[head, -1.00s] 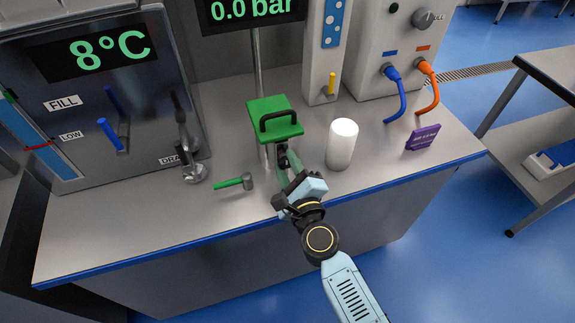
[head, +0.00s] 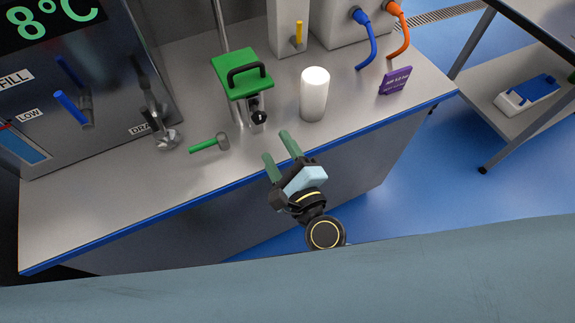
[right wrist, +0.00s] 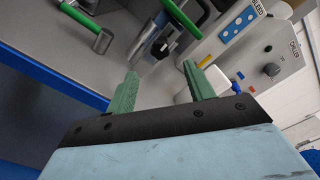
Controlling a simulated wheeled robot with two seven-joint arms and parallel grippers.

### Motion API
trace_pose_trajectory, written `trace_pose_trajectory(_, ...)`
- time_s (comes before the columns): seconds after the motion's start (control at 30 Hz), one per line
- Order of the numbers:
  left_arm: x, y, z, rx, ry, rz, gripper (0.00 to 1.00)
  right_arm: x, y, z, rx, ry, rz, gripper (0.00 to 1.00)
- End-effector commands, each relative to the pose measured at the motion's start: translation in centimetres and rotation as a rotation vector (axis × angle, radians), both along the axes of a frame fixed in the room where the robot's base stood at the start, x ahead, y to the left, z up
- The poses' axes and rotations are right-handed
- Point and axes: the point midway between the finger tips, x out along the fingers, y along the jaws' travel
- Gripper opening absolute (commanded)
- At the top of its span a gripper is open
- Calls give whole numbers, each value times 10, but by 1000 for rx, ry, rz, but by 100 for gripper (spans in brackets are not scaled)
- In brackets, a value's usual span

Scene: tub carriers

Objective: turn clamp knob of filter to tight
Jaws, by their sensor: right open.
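The filter (head: 238,82) stands on the bench with a green lid and a black handle on top. Its black clamp knob (head: 259,117) sticks out at the front, below the lid, and also shows in the right wrist view (right wrist: 160,49). My right gripper (head: 278,147) is open and empty, with green fingers, in front of the knob and apart from it, near the bench's front edge. In the right wrist view the knob lies beyond the gap between the fingertips (right wrist: 160,72). My left gripper is not in view.
A white cylinder (head: 314,95) stands right of the filter. A green-handled hammer (head: 207,144) lies to its left, near a drain valve (head: 165,138). A purple sign (head: 396,81) and hoses are at the right. The blue bench edge (head: 215,190) runs below the gripper.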

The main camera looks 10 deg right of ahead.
Motion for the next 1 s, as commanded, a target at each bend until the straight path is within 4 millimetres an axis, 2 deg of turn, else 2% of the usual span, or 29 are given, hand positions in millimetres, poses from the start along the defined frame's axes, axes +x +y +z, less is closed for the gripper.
trace_pose_trajectory(0.1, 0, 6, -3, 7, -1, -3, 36, -22, -7, -1, -2, 1, 1, 53)
trace_pose_trajectory(0.3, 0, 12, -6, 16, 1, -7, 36, -39, -13, -1, -1, 0, 1, 53)
trace_pose_trajectory(0.9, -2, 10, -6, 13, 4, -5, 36, -41, -13, 0, -2, 0, 1, 53)
trace_pose_trajectory(1.0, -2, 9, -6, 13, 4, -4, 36, -41, -14, -12, -51, 6, 8, 53)
